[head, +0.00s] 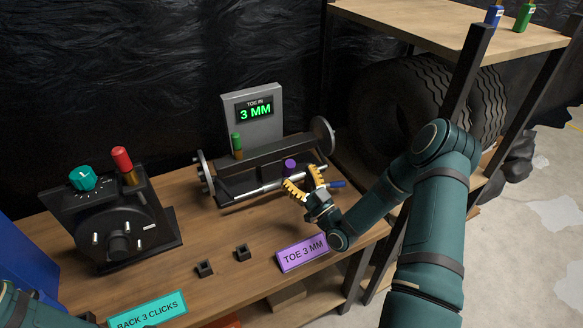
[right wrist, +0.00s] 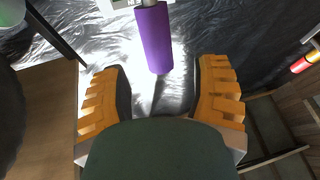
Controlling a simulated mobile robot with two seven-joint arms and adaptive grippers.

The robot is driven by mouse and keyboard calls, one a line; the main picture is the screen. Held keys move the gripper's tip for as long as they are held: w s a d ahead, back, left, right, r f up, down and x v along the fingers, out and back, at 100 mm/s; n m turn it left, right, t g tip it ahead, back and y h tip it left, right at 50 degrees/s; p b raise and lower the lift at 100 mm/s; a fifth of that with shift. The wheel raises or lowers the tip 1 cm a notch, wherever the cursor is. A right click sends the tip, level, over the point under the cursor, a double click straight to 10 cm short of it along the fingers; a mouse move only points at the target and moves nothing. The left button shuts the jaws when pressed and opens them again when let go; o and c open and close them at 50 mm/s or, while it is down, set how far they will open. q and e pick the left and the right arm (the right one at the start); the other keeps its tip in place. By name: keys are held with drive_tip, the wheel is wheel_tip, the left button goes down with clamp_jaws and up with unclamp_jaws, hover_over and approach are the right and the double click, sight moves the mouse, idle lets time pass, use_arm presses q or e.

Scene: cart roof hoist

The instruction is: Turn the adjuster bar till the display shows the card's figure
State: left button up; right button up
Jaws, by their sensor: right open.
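The grey display (head: 254,110) reads "TOE IN 3 MM" in green at the back of the bench. The purple card (head: 302,253) at the front reads "TOE 3 MM". The adjuster bar's purple grip (head: 290,167) stands up by a silver rod (head: 262,187) below the display. My right gripper (head: 304,182), with orange fingers, is open close in front of it. In the right wrist view the purple grip (right wrist: 153,38) lies ahead, between the lines of the two spread fingers, with gaps on both sides. My left gripper is out of view; part of my left arm shows at the lower left corner.
A black unit (head: 115,225) with a teal knob (head: 83,178) and red-topped post stands left. A teal card (head: 148,310) reads "BACK 3 CLICKS". Two small black blocks (head: 242,252) sit on the bench. A shelf with tyres (head: 375,105) stands behind right.

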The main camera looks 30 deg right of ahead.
drive_tip(key=v, duration=0.3)
drive_tip(key=shift+s+f, duration=0.1)
drive_tip(key=shift+s, duration=0.15)
idle(0.4)
